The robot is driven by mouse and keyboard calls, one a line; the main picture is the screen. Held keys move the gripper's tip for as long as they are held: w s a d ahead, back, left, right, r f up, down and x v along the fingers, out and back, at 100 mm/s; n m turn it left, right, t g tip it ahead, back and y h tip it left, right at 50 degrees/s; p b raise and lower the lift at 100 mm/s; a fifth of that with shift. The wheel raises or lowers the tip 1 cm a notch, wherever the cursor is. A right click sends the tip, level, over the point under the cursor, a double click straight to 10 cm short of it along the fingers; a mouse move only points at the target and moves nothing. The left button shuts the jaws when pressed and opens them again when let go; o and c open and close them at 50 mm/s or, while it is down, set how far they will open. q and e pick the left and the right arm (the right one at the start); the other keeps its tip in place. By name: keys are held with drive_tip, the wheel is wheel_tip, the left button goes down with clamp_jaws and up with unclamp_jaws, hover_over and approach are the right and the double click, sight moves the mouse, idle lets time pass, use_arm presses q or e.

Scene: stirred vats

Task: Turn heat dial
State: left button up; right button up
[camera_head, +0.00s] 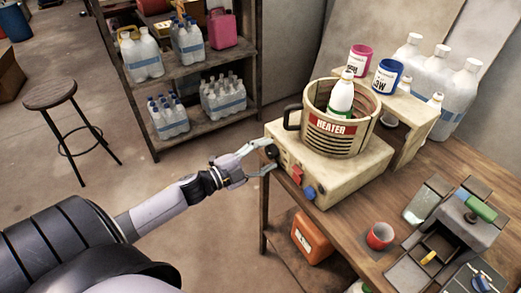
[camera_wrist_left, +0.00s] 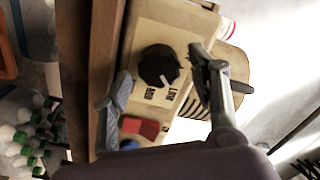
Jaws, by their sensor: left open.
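The heater (camera_head: 340,187) is a cream box on the wooden table, with a round vat (camera_head: 345,138) marked HEATER on top. The black heat dial (camera_head: 271,152) is at the left end of its front panel. The dial also shows in the left wrist view (camera_wrist_left: 157,64), with a white mark on its lower right and small dark lettering beside it. My left gripper (camera_head: 269,157) is open around the dial, one finger on each side, as the left wrist view also shows (camera_wrist_left: 160,72). I cannot tell whether the fingers touch it. My right gripper is not in view.
A red switch (camera_head: 297,174) and a blue knob (camera_head: 309,193) sit beside the dial on the panel. A white-and-green bottle (camera_head: 341,97) stands in the vat. A bottle shelf (camera_head: 190,124) is behind; floor left of the table is open.

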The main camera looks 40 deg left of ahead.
use_arm(q)
drive_tip(key=v, duration=1.2)
drive_tip(key=shift+a+f, duration=0.1)
drive_tip(key=s+a+f+n+g+y, duration=0.1)
drive_tip(key=s+f+n+g+y, duration=0.15)
drive_tip(key=f, duration=0.85)
drive_tip(key=s+a+f+n+g+y, duration=0.1)
drive_tip(key=s+a+f+n+y, duration=0.2)
drive_tip(key=f, duration=0.7)
drive_tip(key=s+f+n+g+y, duration=0.2)
drive_tip(key=s+f+n, duration=0.25)
drive_tip(key=f, duration=0.65)
drive_tip(key=s+d+f+n+g, duration=0.2)
drive_tip(key=s+d+f+g, duration=0.3)
drive_tip(key=s+d+f, duration=0.3)
drive_tip(key=s+d+f+n+g, duration=0.2)
drive_tip(key=s+d+f+g, duration=0.3)
drive_tip(key=s+d+f, duration=0.4)
drive_tip(key=s+f, duration=0.3)
drive_tip(key=s, duration=0.2)
drive_tip(key=shift+s+d+h, duration=0.2)
drive_tip(key=shift+s+h, duration=0.15)
